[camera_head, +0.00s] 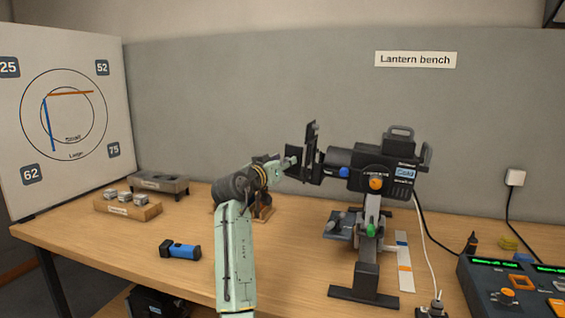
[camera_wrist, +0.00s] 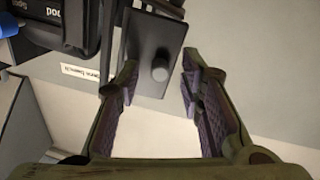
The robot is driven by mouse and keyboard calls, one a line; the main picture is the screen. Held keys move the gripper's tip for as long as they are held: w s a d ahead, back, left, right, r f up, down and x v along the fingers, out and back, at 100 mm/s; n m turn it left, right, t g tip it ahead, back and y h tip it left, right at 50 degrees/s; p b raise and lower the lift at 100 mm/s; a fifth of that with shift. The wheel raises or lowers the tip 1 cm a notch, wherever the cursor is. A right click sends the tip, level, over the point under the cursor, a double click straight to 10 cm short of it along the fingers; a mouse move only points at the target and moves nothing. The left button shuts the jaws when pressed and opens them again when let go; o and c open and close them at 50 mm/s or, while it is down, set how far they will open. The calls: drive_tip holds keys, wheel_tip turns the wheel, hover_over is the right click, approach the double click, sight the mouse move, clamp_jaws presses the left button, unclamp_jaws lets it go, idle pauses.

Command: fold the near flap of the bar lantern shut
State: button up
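The bar lantern (camera_head: 368,172) is a black lamp body on a stand at the right of the bench. Its black flaps (camera_head: 311,138) stand at its left end, spread out from the front. In the wrist view a dark flat flap (camera_wrist: 150,38) with a round grey knob (camera_wrist: 160,70) lies ahead of my gripper. My gripper (camera_wrist: 158,88) is open, with its padded fingers to either side of the knob; I cannot tell whether they touch it. In the head view my gripper (camera_head: 287,162) is small and close to the flaps, its fingertips partly hidden.
A blue-and-black torch (camera_head: 181,250) lies at the front left. A wooden block with metal pieces (camera_head: 128,207) and a grey fixture (camera_head: 160,184) stand behind it. A fader console (camera_head: 515,285) fills the right front corner. Cables hang right of the lantern.

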drive_tip(key=shift+c, duration=0.5)
clamp_jaws()
drive_tip(key=shift+s+d+n+t+y, duration=0.1)
drive_tip(key=shift+s+n+t+y, duration=0.05)
drive_tip(key=shift+n+t+y, duration=0.2)
drive_tip(key=s+d+n+g+y+b, duration=0.1)
drive_tip(key=s+d+n+g+y, duration=0.1)
drive_tip(key=n+y, duration=0.5)
drive_tip(key=s+d+n+g+y+b, duration=0.1)
drive_tip(key=d+n+g+y+b, duration=0.1)
drive_tip(key=n+y, duration=0.6)
drive_tip(key=d+y, duration=0.1)
drive_tip(key=y, duration=0.6)
drive_tip(key=shift+s+d+f, duration=0.25)
drive_tip(key=shift+s, duration=0.1)
drive_tip(key=shift+n+y, duration=0.25)
drive_tip(key=shift+o, duration=0.5)
unclamp_jaws()
